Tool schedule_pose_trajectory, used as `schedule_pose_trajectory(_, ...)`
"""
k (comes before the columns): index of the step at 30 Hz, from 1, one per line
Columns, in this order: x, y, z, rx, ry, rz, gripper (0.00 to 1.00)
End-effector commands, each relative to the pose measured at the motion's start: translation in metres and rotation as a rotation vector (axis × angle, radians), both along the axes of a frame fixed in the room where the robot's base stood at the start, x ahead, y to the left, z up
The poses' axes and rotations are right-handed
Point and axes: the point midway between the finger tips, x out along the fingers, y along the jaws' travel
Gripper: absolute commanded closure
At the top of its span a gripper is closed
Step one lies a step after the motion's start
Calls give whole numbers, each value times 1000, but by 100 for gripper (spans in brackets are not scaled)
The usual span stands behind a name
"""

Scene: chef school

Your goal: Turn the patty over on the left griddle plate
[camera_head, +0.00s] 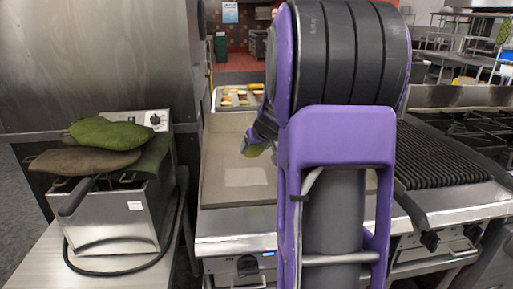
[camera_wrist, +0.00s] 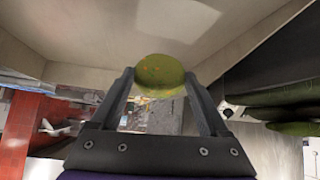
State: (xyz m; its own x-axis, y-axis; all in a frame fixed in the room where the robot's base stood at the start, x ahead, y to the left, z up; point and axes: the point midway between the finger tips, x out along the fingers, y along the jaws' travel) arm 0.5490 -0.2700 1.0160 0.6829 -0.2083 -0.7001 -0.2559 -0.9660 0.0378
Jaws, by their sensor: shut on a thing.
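The patty (camera_wrist: 160,70) is round and yellow-green with a few orange specks. In the wrist view it sits between the two fingertips of my gripper (camera_wrist: 158,80), which is shut on it. In the head view a small green part of the patty (camera_head: 254,150) shows under my gripper (camera_head: 259,137), above the far part of the left griddle plate (camera_head: 222,165). The plate is flat and beige-grey with a paler rectangular patch. My purple arm hides the plate's right part and much of my gripper.
A tray (camera_head: 239,98) with several food pieces lies behind the plate. A steel fryer (camera_head: 120,215) with green and brown mitts (camera_head: 110,133) on top stands at the left. A ribbed black grill (camera_head: 445,152) is at the right. The plate's left front is clear.

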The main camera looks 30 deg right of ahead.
Motion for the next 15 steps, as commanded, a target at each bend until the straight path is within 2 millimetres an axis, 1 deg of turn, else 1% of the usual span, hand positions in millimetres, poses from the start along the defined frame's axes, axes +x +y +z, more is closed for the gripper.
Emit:
schedule_pose_trajectory(9, 1, 4, -3, -9, -139, -196, 79)
schedule_pose_trajectory(10, 0, 1, -6, -9, -134, -196, 79)
schedule_pose_trajectory(15, 0, 0, -19, -8, -133, -194, 79)
